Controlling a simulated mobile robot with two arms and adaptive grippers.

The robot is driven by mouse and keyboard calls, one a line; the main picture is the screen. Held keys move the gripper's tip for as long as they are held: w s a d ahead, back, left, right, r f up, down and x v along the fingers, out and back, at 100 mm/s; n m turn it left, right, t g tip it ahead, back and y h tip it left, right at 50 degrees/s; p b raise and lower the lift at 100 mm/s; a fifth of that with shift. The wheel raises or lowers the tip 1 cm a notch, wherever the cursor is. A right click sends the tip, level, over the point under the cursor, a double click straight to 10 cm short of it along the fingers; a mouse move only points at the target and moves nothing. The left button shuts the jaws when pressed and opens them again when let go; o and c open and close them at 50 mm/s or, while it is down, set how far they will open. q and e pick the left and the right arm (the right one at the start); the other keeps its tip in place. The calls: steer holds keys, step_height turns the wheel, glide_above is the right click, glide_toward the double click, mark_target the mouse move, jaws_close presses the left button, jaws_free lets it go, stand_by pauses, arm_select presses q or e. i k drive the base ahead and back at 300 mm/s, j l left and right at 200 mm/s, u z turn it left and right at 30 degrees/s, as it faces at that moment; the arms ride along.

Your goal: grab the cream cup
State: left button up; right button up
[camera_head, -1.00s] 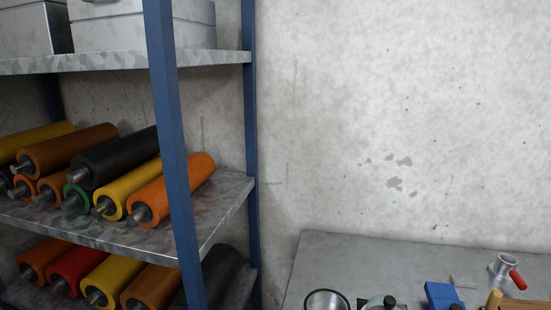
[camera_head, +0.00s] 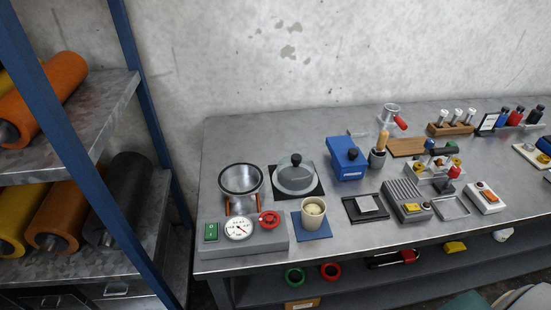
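A cream cup (camera_head: 313,213) stands upright on a blue mat (camera_head: 312,230) near the front edge of the grey metal table, left of the table's middle. Its opening faces up and something pale shows inside it. Neither of my grippers is in view, and nothing touches the cup from above.
Left of the cup is a grey unit with a gauge (camera_head: 239,228), a red knob (camera_head: 269,219) and a metal bowl (camera_head: 241,180). Behind it is a glass-lidded dish (camera_head: 296,175); to the right, a black tray (camera_head: 366,208). A shelf with rollers (camera_head: 122,193) stands at left.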

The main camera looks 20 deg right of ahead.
mark_target(313, 209)
steer(key=i+j+z, duration=0.1)
steer(key=j+z, duration=1)
steer(key=i+j, duration=0.05)
steer(key=j, duration=0.1)
